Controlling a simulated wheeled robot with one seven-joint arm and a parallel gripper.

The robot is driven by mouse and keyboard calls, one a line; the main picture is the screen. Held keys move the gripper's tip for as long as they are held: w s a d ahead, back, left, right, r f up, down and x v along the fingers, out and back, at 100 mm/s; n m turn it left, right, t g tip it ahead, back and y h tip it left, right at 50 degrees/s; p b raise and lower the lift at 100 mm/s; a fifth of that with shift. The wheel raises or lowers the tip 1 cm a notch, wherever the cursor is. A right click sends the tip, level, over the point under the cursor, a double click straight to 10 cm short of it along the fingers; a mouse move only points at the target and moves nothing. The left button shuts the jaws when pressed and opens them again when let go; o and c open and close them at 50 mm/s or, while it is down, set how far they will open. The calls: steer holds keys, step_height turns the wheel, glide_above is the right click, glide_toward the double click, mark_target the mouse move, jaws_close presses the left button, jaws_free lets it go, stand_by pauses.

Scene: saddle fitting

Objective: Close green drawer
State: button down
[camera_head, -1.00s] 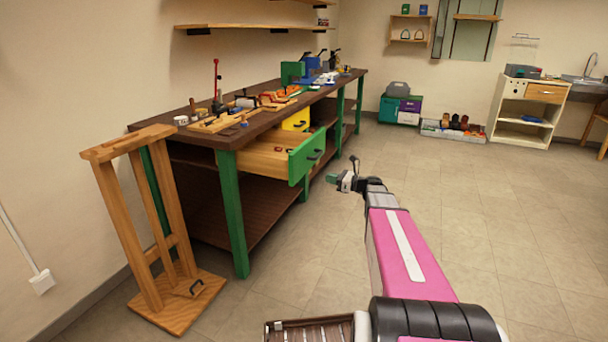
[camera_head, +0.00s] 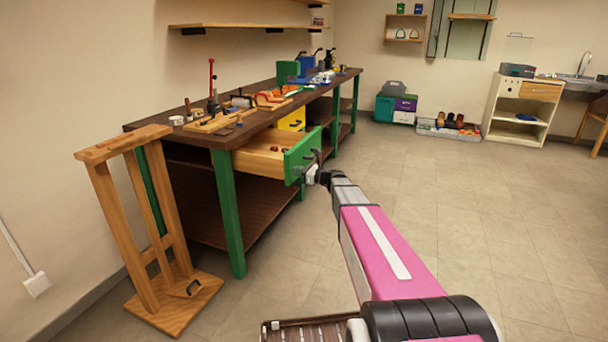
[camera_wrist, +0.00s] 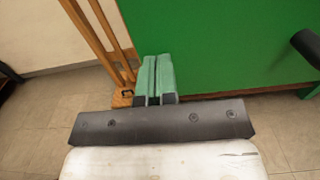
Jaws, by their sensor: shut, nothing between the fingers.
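The green drawer (camera_head: 302,154) stands pulled out from under the workbench, with wooden sides and a few small items inside. Its green front also fills the upper right of the wrist view (camera_wrist: 225,45), with its dark handle (camera_wrist: 305,45) at the right edge. My gripper (camera_wrist: 157,58) is shut and empty, its green fingertips side by side in front of the lower left part of the drawer front. In the head view my gripper (camera_head: 303,178) is at the front's lower edge. I cannot tell whether the fingers touch it.
The workbench (camera_head: 232,138) holds tools and wooden parts. A yellow drawer (camera_head: 292,119) shows beyond the green one. A wooden stand (camera_head: 175,300) is left of the bench's near leg. The tiled floor to the right is clear. A grey crate (camera_head: 448,134) lies far back.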

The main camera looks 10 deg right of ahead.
steer(key=shift+w+a, duration=0.1)
steer(key=shift+a, duration=0.15)
